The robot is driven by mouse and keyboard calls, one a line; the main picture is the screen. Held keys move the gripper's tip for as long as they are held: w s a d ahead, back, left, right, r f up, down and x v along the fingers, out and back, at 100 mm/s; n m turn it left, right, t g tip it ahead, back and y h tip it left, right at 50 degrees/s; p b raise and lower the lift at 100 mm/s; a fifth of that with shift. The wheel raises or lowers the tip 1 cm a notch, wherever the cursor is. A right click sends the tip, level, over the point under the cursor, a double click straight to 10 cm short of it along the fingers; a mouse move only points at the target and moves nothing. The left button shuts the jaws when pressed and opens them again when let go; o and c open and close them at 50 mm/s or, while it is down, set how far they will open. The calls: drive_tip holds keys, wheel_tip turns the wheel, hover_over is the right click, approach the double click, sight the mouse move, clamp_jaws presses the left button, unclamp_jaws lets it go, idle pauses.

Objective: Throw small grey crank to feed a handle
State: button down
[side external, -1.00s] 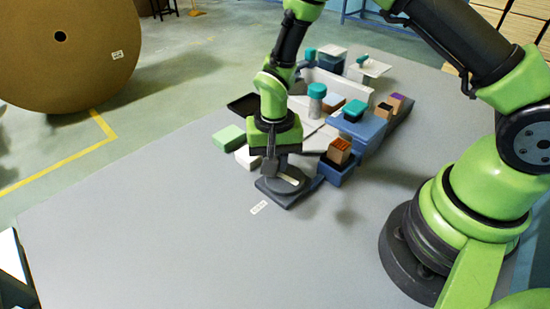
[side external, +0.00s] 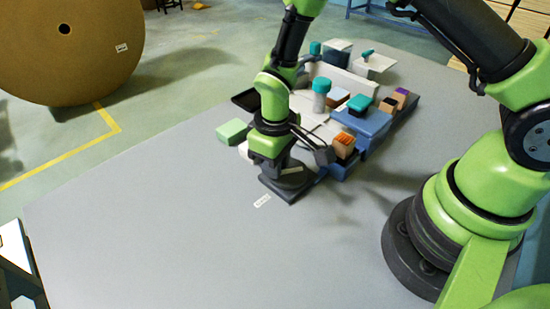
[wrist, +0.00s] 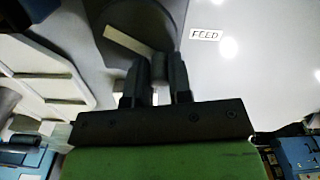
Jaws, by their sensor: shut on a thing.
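The small grey crank's dark base (side external: 286,186) stands on the grey table at the near edge of the parts cluster, with a pale bar on top. In the wrist view the base (wrist: 163,15) shows at the top, with a grey upright grip (wrist: 159,66) between my fingers. My gripper (wrist: 157,76) is shut on this crank handle.
A FEED label (wrist: 206,34) lies beside the base. An orange-topped block (side external: 344,146), a blue box (side external: 362,122) and a teal-capped post (side external: 321,92) crowd the right and back. A green block (side external: 232,131) is left. The table front is clear.

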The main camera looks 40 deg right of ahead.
drive_tip(key=n, duration=0.3)
drive_tip(key=shift+s+a, duration=0.15)
drive_tip(key=shift+s, duration=0.25)
drive_tip(key=shift+s+n, duration=0.2)
drive_tip(key=shift+n, duration=0.65)
drive_tip(key=shift+s+n, duration=0.15)
drive_tip(key=shift+n, duration=0.7)
drive_tip(key=c, duration=1)
unclamp_jaws()
drive_tip(key=shift+c, duration=0.2)
drive_tip(key=shift+r, duration=0.1)
wheel_tip(320, 180, up, 10)
